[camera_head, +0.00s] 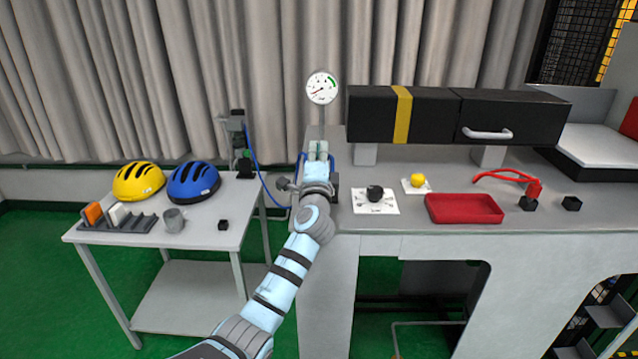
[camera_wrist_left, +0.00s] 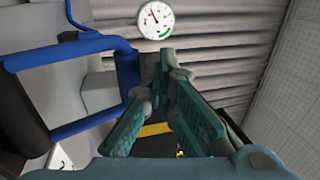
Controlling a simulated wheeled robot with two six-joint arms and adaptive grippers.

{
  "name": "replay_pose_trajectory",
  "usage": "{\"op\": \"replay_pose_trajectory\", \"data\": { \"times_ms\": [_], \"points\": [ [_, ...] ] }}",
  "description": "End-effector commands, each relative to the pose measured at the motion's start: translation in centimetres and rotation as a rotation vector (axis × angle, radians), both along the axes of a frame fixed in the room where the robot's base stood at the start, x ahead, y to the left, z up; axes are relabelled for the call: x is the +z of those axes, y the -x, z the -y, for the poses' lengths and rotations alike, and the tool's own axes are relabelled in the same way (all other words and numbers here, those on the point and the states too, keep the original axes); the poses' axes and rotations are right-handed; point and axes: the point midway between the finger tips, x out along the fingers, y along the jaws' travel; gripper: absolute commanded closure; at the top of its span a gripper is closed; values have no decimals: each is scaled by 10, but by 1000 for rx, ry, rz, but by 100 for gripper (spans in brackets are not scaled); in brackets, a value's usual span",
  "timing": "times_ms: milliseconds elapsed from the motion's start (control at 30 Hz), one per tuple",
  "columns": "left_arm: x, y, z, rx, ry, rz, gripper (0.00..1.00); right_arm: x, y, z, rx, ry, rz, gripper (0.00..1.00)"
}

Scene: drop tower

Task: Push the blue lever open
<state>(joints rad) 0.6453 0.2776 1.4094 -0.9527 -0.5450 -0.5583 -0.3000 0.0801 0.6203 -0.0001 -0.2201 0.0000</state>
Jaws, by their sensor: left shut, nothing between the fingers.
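The blue lever (camera_wrist_left: 66,50) is a bent blue bar, large at the left of the left wrist view, with its loop open around part of the bench hardware. In the head view only small bits of blue show beside my gripper, and the rest is hidden behind it. My left gripper (camera_head: 318,150) reaches up over the bench's left end, below the gauge. In the left wrist view its teal fingers (camera_wrist_left: 163,78) meet at the tips, shut and empty, just right of the lever. I cannot tell whether they touch it. My right gripper is not in view.
A round gauge (camera_head: 322,88) stands behind the gripper. A long black box (camera_head: 430,118) with a yellow band is to the right. Helmets lie on the side table (camera_head: 200,232).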

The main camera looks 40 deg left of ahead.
Motion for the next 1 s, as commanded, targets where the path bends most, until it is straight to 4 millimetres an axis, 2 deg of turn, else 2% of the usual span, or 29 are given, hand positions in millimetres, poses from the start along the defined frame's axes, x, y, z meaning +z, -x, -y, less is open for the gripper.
{"op": "replay_pose_trajectory", "data": {
  "times_ms": [633,767,900,1000],
  "points": [
    [2,0,0,-1,0,0,100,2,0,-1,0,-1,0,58],
    [14,4,8,-5,0,0,100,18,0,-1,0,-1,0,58],
    [35,16,24,-11,1,1,100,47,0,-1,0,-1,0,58],
    [46,34,34,-11,0,3,100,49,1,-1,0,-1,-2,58]
  ]
}}
